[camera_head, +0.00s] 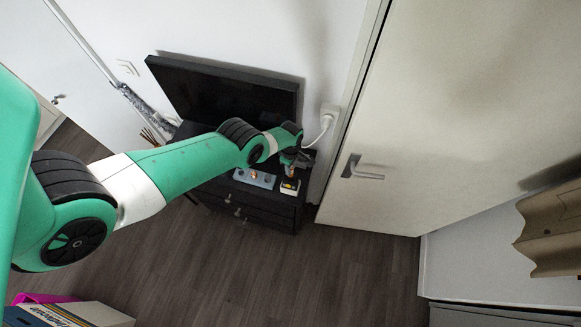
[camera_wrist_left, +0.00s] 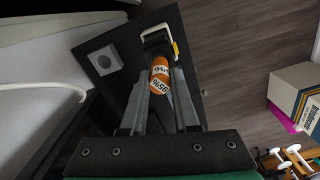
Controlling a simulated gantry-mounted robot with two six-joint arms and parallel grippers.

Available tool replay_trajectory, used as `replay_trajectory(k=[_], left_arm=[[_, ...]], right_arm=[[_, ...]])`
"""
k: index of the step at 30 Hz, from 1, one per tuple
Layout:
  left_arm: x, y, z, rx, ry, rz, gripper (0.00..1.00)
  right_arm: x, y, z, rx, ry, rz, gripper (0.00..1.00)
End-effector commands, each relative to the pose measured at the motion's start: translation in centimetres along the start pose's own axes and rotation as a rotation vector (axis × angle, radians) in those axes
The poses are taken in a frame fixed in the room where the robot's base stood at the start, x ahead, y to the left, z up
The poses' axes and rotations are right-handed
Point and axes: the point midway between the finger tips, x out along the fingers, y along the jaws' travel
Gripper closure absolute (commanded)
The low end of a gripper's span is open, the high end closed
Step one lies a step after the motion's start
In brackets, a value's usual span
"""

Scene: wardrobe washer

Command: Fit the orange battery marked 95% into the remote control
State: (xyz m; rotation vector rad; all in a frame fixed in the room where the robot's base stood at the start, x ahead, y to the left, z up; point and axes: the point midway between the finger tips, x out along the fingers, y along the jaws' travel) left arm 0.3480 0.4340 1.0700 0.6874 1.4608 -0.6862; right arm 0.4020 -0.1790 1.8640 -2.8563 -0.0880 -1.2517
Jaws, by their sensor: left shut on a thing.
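My left gripper (camera_head: 290,171) is over the front right of the dark cabinet by the wall. In the left wrist view, its two fingers (camera_wrist_left: 160,82) are shut on an orange battery (camera_wrist_left: 159,72) with a white band and "95%" printed on it. Just beyond the battery's far end is a dark object with a white edge and a yellow strip (camera_wrist_left: 157,40). It shows in the head view as a dark and yellow thing on a white base (camera_head: 290,187). It may be the remote control, but I cannot tell for sure. Whether the battery touches it is unclear. My right gripper is out of view.
A blue-grey tray (camera_head: 255,178) with small round items lies left of the gripper on the cabinet (camera_head: 250,207). A grey block with a round hole (camera_wrist_left: 103,60) sits nearby. A black screen (camera_head: 225,92) stands behind, a white cable (camera_head: 319,133) and a door (camera_head: 445,110) are right.

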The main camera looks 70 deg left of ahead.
Motion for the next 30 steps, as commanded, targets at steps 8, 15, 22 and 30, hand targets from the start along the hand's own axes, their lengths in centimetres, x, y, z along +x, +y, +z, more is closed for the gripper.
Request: replay_trajectory(k=[8,15,22,30], left_arm=[[0.0,0.0,0.0,0.0,0.0,0.0,1.0],[0.6,0.0,0.0,0.0,0.0,0.0,1.0],[1.2,0.0,0.0,0.0,0.0,0.0,1.0],[1.9,0.0,0.0,0.0,0.0,0.0,1.0]], right_arm=[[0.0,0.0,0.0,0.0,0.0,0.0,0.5],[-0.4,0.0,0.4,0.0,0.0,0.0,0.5],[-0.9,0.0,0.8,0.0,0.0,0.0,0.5],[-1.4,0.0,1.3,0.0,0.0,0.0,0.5]])
